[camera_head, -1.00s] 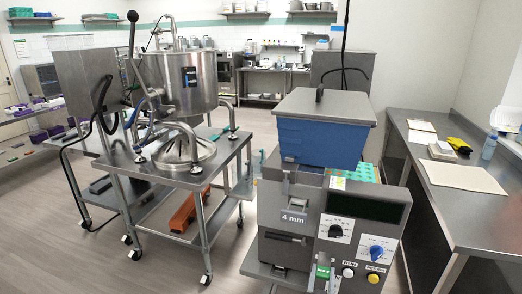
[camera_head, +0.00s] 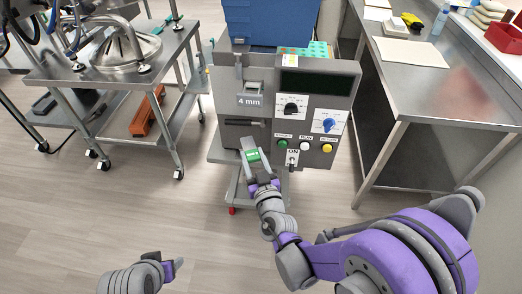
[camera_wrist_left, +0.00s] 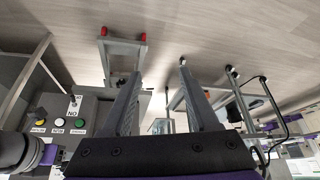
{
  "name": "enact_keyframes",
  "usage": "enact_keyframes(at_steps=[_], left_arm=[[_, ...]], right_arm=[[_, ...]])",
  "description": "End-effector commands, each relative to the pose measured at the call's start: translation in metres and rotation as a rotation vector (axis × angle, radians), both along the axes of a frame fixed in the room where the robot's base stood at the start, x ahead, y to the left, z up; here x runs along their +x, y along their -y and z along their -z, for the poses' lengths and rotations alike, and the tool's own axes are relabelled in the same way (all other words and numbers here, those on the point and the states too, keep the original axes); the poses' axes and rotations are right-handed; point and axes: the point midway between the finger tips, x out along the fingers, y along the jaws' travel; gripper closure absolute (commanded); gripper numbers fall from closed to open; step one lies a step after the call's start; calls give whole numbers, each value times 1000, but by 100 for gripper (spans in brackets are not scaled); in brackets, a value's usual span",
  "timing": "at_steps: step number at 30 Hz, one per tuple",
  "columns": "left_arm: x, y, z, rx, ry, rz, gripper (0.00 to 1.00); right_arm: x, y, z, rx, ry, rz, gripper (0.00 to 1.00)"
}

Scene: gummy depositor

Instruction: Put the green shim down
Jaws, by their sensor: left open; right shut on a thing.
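The green shim (camera_head: 252,155) is a small green piece with a pale mark. It is in my right gripper (camera_head: 257,170), in front of the lower left of the grey depositor (camera_head: 321,85), just below its dark slot (camera_head: 243,122). My right gripper is shut on it; its fingers hide part of the shim. I cannot tell whether the shim touches the machine. My left gripper (camera_head: 174,268) is low at the left over the floor, apart from everything. In the left wrist view its two fingers (camera_wrist_left: 160,75) are spread and empty.
A blue hopper (camera_head: 268,22) sits on the depositor, with a teal tray (camera_head: 318,48) beside it. A steel counter (camera_head: 445,75) stands at the right. A wheeled steel cart (camera_head: 70,68) stands at the left. The floor (camera_head: 90,215) in front is clear.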

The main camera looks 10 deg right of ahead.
Motion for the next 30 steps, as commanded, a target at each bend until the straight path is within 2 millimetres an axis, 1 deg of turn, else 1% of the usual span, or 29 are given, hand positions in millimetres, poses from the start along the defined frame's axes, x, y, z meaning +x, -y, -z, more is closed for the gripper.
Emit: enact_keyframes(at_steps=[1,3,5,8,12,14,18,20,24,26,27,30], left_arm=[[2,1,-2,7,-1,16,28],[8,4,-8,31,-5,67,16],[17,8,-17,68,-10,146,15],[39,19,-38,162,-21,346,15],[78,43,-72,331,-38,712,15],[94,56,-86,405,-43,873,15],[131,88,-116,576,-52,1251,15],[145,103,-127,650,-55,1413,15],[177,142,-151,821,-58,1789,15],[188,160,-160,893,-58,1950,15],[195,173,-166,941,-57,2053,15],[210,202,-178,1053,-55,2297,15]], right_arm=[[-1,-1,0,0,0,-4,100],[-1,-2,0,0,-1,-7,100],[-1,-2,0,0,-1,-7,100],[-1,-2,0,0,-1,-7,100],[-1,-2,-1,0,0,-6,100],[-1,-2,-1,0,0,-6,100],[-1,-2,0,0,0,-6,100],[-1,-1,0,0,0,-6,100],[-1,-1,0,0,0,-6,100],[-1,-1,0,0,0,-6,100],[-1,-1,0,0,0,-6,100],[-1,-1,0,0,0,-6,100]])
